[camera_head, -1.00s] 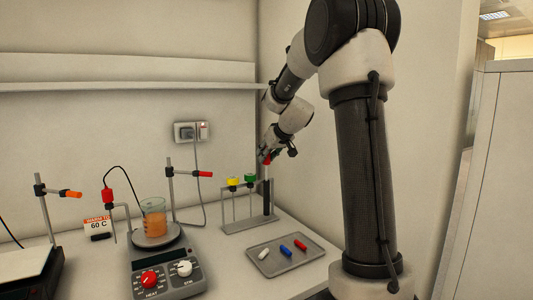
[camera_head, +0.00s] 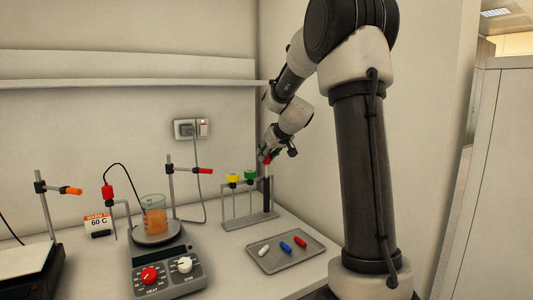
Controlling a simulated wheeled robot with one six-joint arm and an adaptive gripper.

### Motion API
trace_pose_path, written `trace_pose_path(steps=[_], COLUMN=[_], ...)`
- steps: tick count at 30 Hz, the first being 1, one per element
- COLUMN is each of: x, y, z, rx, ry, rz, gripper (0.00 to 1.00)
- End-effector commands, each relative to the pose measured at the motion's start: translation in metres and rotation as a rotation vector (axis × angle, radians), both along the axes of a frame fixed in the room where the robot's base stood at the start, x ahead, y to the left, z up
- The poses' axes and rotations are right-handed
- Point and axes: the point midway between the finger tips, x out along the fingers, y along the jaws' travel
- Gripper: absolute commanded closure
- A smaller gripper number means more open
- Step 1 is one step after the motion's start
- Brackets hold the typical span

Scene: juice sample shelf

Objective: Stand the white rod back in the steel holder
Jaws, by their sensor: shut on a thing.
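My gripper (camera_head: 265,157) points down at the right end of the steel holder (camera_head: 249,223), a rack near the back corner. It is shut on the red top (camera_head: 267,160) of an upright tube (camera_head: 267,191). The tube is dark below and paler just under the top. It lines up with the rack's right end; whether it is fully seated I cannot tell. A short white rod (camera_head: 264,250) lies on its side in the grey tray (camera_head: 286,266) in front of the rack.
The rack also holds a yellow-capped tube (camera_head: 233,178) and a green-capped tube (camera_head: 250,175). A hotplate (camera_head: 166,267) with a beaker of orange liquid (camera_head: 154,219) stands to the left.

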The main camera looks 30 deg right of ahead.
Motion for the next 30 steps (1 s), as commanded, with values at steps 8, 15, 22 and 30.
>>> trace_pose_path(steps=[8, 15, 22, 30], x=[-0.0001, 0.0001, 0.0000, -0.0065], y=[-0.0002, -0.0002, -0.0002, -0.0006], z=[-0.0065, -0.0063, -0.0062, 0.0008], rx=[-0.001, -0.001, 0.000, -0.001], ry=[0.001, 0.000, 0.000, -0.003], rz=[0.001, 0.001, 0.000, -0.001], gripper=[1.00, 0.64, 0.50, 0.50])
